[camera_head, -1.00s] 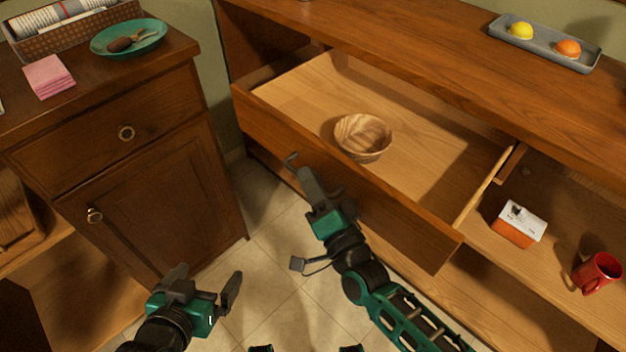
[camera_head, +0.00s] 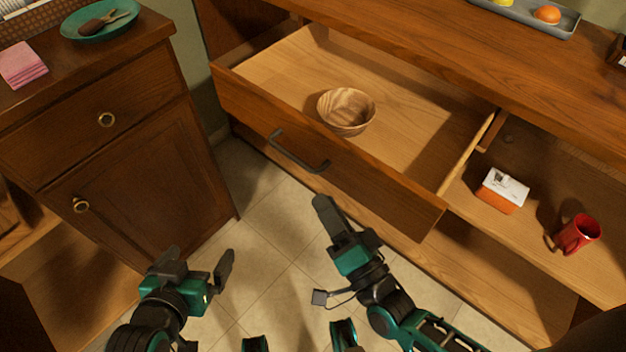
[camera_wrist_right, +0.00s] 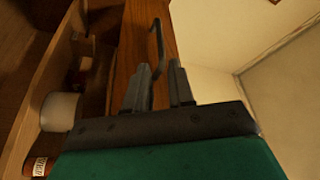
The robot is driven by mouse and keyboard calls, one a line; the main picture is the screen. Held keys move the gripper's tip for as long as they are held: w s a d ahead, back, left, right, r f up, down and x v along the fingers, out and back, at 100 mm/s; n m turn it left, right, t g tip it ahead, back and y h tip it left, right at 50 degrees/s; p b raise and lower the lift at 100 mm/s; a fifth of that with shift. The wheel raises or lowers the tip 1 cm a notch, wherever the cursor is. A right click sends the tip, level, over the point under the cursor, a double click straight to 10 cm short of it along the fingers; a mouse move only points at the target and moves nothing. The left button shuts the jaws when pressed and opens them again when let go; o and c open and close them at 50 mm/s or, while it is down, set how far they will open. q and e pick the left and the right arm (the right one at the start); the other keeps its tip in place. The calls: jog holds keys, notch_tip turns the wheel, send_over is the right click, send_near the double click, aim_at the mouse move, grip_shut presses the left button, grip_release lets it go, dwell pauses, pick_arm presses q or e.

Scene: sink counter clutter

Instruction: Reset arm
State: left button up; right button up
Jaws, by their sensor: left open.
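My left gripper (camera_head: 198,262) is open and empty above the floor in front of the left cabinet. My right gripper (camera_head: 345,215) is in front of the pulled-out drawer (camera_head: 380,187), below and apart from its dark handle (camera_head: 298,152). Its two fingers are apart with nothing held; they also show in the right wrist view (camera_wrist_right: 162,82), with the handle (camera_wrist_right: 157,42) beyond them. A wooden bowl (camera_head: 346,112) stands upright in the open drawer.
A white and orange box (camera_head: 502,190) and a red mug (camera_head: 577,234) stand on the open shelf at right. A green plate (camera_head: 98,20) and pink napkins (camera_head: 23,65) lie on the left cabinet. The tiled floor (camera_head: 265,225) between the cabinets is clear.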

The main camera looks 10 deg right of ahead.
pick_arm(q)
jog(key=shift+a, duration=0.1)
pick_arm(e)
jog(key=shift+v, duration=1)
jog(key=shift+a, duration=0.15)
